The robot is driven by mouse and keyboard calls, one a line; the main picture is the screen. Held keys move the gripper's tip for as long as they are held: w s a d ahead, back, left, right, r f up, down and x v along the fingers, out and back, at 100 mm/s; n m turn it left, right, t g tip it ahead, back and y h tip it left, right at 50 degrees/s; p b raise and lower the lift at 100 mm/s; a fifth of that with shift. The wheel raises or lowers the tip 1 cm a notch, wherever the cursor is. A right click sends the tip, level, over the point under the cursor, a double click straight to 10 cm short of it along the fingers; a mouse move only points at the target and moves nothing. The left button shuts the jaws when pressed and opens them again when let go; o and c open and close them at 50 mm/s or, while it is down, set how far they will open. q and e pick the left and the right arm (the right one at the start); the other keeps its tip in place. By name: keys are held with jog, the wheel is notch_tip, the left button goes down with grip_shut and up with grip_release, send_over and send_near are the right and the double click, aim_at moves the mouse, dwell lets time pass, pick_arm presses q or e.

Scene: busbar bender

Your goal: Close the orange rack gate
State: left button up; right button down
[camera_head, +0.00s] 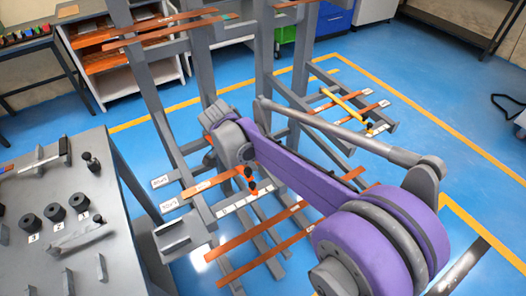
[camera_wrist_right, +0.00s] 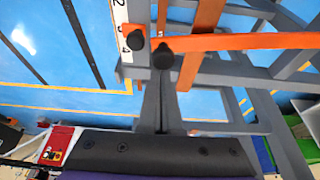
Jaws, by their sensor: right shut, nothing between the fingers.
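The orange gate (camera_wrist_right: 240,41) is a long flat bar in the right wrist view, with a round black knob (camera_wrist_right: 163,50) at its left end. A second black knob (camera_wrist_right: 135,31) stands just left of it, by a white numbered strip (camera_wrist_right: 124,32). My right gripper (camera_wrist_right: 158,72) is shut and empty, its tips close to the bar's knob; I cannot tell whether they touch. In the head view my purple right arm covers most of the gate, and only a small orange part (camera_head: 253,188) shows near black knobs. My left gripper is not in view.
A grey rack (camera_head: 186,120) with copper bars surrounds the gate. A yellow gate bar (camera_head: 345,104) lies in the right bay. A grey table (camera_head: 105,190) with black cylinders stands at left. Blue floor (camera_head: 440,140) is clear at right.

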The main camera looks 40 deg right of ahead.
jog(key=shift+a, duration=2.1)
jog(key=d, duration=0.1)
jog(key=d+r, duration=0.1)
jog(key=s+d+p, duration=0.1)
jog(key=shift+d+r, duration=0.25)
jog(key=shift+d, duration=0.1)
jog(key=v, duration=0.8)
jog(key=s+a+f+n+t+y+p, duration=0.1)
jog(key=s+a+f+n+t+y, duration=0.1)
jog(key=s+n, duration=0.6)
jog(key=s+a+f+n+t+y+p, duration=0.1)
jog(key=s+a+f+n+t+y, duration=0.1)
jog(key=s+a+f+n, duration=0.4)
jog(key=s+f+n+t, duration=0.1)
jog(key=s+f+n, duration=0.1)
jog(key=n, duration=0.3)
jog(key=shift+a+t, duration=0.2)
jog(key=shift+t, duration=0.2)
